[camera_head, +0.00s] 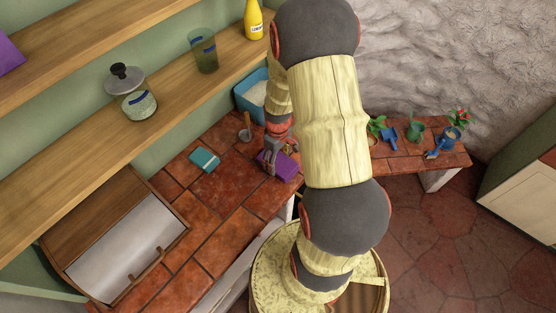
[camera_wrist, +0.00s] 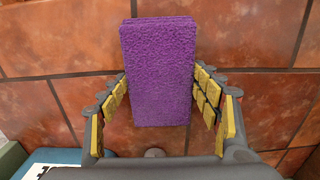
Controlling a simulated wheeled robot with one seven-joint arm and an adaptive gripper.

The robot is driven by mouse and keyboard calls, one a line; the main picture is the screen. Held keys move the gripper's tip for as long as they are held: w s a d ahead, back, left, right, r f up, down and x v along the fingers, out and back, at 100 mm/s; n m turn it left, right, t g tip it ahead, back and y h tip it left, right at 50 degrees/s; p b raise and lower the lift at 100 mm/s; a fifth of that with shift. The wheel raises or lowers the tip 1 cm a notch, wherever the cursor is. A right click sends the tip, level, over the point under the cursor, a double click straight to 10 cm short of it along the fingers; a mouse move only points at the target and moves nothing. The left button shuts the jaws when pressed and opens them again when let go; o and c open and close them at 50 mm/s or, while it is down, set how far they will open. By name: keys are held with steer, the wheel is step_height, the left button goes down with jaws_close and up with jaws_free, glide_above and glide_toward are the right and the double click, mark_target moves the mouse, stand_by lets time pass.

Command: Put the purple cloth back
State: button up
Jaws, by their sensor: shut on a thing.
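The purple cloth (camera_head: 281,166) is a folded, rough-textured block near the front edge of the tiled counter (camera_head: 228,194). In the wrist view the purple cloth (camera_wrist: 158,72) sits between the two yellow-padded fingers, over the red tiles. My gripper (camera_head: 272,160) is at the cloth in the head view, and its fingers (camera_wrist: 160,98) are shut on the cloth's sides in the wrist view. I cannot tell whether the cloth touches the counter. My arm hides part of the counter to the right.
A teal cloth or book (camera_head: 204,160) and a small grey ladle-like item (camera_head: 246,130) lie left of my gripper. A blue bin (camera_head: 249,98) stands behind. A wooden box (camera_head: 120,240) is at left. Shelves (camera_head: 165,105) hold jars; another purple item (camera_head: 9,54) is on the upper shelf.

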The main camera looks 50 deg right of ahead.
steer(key=shift+f, duration=0.15)
steer(key=o, duration=1.1)
